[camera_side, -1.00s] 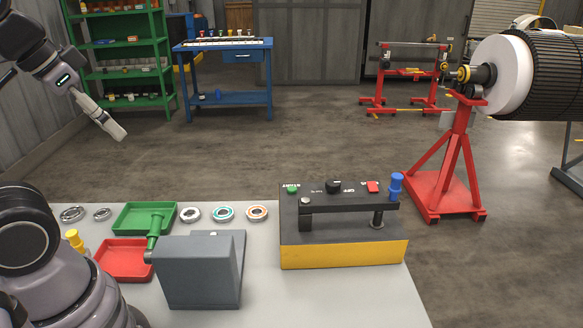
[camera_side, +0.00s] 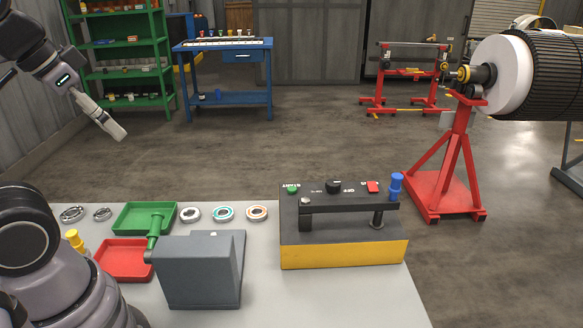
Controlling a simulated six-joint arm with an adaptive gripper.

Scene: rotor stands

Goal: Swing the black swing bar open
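The black swing bar (camera_side: 345,203) lies level across the front of the control box (camera_side: 342,254), which has a black top and a yellow front. Its left end sits on a black post with a round pivot, and its right end is over a short post. A blue pin (camera_side: 396,185) stands upright at the bar's right end. Behind the bar are a green button (camera_side: 292,190), a black knob (camera_side: 333,187) and a red button (camera_side: 372,187). My gripper (camera_side: 120,135) is high at the upper left, far from the bar. Its fingers look close together, but I cannot tell their state.
A grey block (camera_side: 200,272) stands left of the control box. Green (camera_side: 128,218) and red (camera_side: 122,272) trays and several bearing rings (camera_side: 223,213) lie on the table (camera_side: 300,300). A red stand (camera_side: 455,165) holds the rotor behind right. The air above the box is clear.

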